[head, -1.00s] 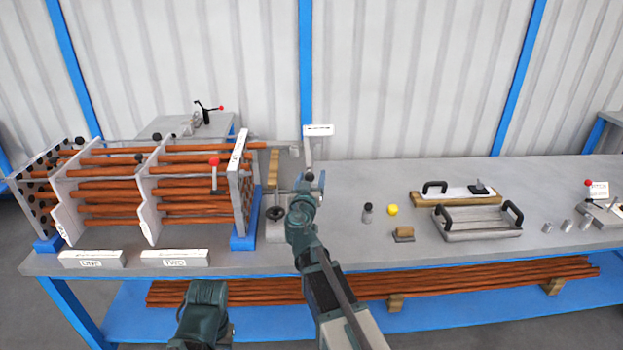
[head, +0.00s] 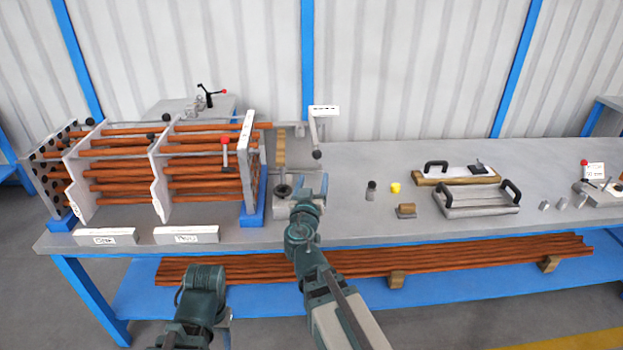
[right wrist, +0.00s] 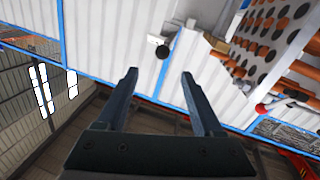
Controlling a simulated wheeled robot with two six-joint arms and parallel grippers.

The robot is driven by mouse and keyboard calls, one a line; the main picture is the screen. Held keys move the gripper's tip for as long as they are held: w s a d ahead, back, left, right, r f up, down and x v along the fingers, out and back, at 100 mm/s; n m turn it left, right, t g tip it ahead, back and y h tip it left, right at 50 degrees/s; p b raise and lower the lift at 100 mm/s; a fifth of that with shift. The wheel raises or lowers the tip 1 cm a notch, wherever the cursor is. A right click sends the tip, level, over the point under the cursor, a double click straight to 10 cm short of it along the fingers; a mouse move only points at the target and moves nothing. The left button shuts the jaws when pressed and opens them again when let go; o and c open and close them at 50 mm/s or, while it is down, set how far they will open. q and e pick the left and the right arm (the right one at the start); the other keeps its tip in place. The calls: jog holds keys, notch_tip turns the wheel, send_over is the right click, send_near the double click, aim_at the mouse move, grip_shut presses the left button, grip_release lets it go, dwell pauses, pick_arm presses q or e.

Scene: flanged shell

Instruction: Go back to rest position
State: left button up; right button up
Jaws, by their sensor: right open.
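My right gripper (right wrist: 160,95) shows in the right wrist view with its two dark fingers apart and nothing between them. In the head view the right arm reaches up from the bottom middle, and the right gripper (head: 312,188) is at the bench's near part, just right of the tube rack. My left arm shows as a dark green link at the lower left; its gripper fingers cannot be made out. The rack of copper-coloured tubes (head: 205,165) stands on the left of the bench, with white baffle plates.
The grey bench (head: 345,220) has free room right of my right arm. A small dark-topped cylinder (head: 371,191), a yellow piece (head: 394,188), a wooden block (head: 406,211) and a handled tray (head: 480,200) stand further right. Tubes (head: 450,255) lie on the blue lower shelf.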

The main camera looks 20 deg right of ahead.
dwell(0.3)
jog(key=s+a+f+n+g+y+p, duration=0.1)
jog(key=s+a+f+g+y+p, duration=0.1)
jog(key=s+a+f+g+p, duration=0.5)
jog(key=s+a+f+n+g+y, duration=0.2)
jog(key=s+a+f+n+g, duration=0.1)
jog(key=s+a, duration=0.3)
jog(key=s+a+f+n+g+y, duration=0.3)
jog(key=s+a+g, duration=0.3)
jog(key=s, duration=0.4)
jog(key=shift+s+a+f, duration=0.25)
jog(key=shift+a+f, duration=0.4)
jog(key=shift+f, duration=0.05)
